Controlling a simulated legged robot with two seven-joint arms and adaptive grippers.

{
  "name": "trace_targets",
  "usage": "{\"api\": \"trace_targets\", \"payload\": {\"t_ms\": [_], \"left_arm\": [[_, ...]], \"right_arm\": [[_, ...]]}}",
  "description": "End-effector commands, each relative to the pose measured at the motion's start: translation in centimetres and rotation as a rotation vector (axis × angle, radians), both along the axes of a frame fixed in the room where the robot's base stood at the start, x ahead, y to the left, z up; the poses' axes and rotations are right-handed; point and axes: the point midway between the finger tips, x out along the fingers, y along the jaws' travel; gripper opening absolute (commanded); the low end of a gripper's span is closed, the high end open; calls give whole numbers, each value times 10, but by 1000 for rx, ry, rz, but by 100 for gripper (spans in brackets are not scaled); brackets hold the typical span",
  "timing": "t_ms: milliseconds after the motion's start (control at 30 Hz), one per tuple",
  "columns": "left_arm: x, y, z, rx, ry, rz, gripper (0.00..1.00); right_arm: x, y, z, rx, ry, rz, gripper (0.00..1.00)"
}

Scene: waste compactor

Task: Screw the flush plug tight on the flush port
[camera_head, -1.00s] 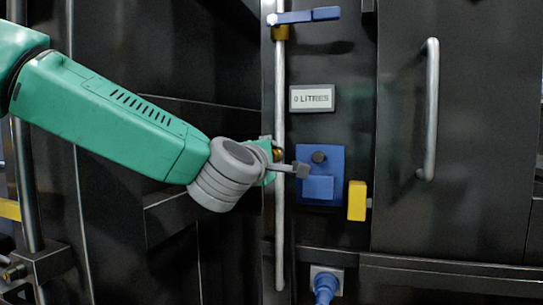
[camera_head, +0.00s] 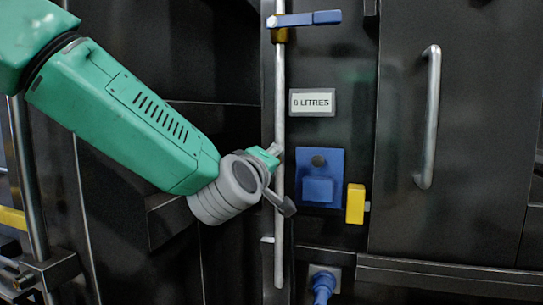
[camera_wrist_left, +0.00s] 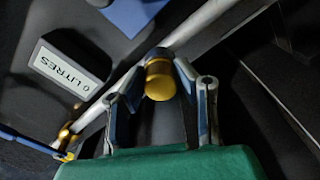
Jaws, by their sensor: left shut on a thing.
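My left gripper (camera_head: 273,152) is at the vertical grey pipe (camera_head: 280,105), left of the blue panel. In the left wrist view its two fingers (camera_wrist_left: 165,72) are closed around a brass-yellow round piece, which I take as the flush plug (camera_wrist_left: 160,84). The plug sits right against the pipe in that view. The flush port behind it is hidden, so I cannot tell how far the plug is seated. In the head view the gripper hides the plug. My right gripper is in neither view.
A blue lever (camera_head: 305,18) sits at the pipe's top. Right of the pipe are a litre display (camera_head: 312,102), a blue panel (camera_head: 333,165), a yellow block (camera_head: 355,203) and a door handle (camera_head: 429,120). A blue connector (camera_head: 323,287) is below.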

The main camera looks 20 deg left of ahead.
Motion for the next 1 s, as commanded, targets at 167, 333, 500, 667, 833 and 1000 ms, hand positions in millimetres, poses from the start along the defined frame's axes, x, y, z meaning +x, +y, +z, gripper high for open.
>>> {"api": "trace_targets", "payload": {"t_ms": [167, 333, 500, 667, 833, 1000], "left_arm": [[0, 0, 2, 191, -7, 1, 0], [0, 0, 0, 233, -8, 0, 0], [0, 0, 0, 231, -8, 0, 36], [0, 0, 0, 229, -8, 0, 50], [0, 0, 0, 229, -7, 0, 46], [0, 0, 0, 229, -8, 0, 46]], "right_arm": [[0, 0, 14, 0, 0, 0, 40], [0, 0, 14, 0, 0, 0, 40], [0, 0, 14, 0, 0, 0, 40], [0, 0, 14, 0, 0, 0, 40], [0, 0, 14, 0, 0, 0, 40], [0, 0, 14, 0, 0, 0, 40]]}}
